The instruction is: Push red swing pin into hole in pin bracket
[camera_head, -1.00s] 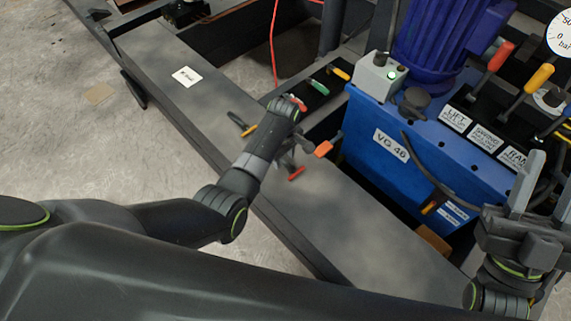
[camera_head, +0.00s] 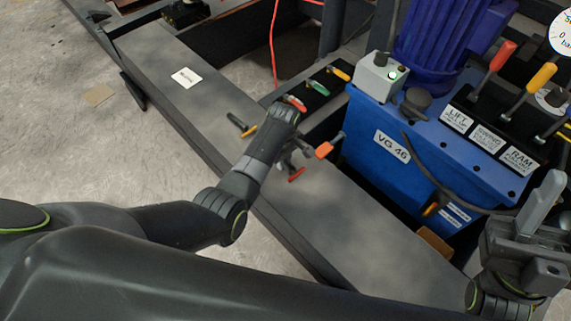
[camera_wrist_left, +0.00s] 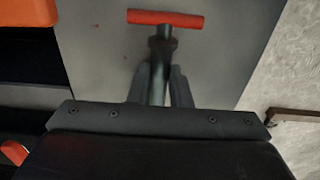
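The red swing pin has a red crossbar handle, seen in the wrist view (camera_wrist_left: 165,18) on a dark shaft, and as a small red bar in the head view (camera_head: 296,174). My left gripper (camera_head: 290,154) is over the long grey beam. In the wrist view its two narrow fingers (camera_wrist_left: 161,88) stand close on either side of the shaft and look shut on it. The pin bracket and its hole cannot be made out; my gripper covers that area. My right gripper (camera_head: 540,225) is at the right edge, away from the pin; its finger gap does not show clearly.
The grey beam (camera_head: 350,225) runs diagonally. An orange handle (camera_head: 324,150) is just right of my left gripper. Red, green and yellow handles (camera_head: 318,87) lie beyond it. The blue pump unit (camera_head: 375,155) stands right.

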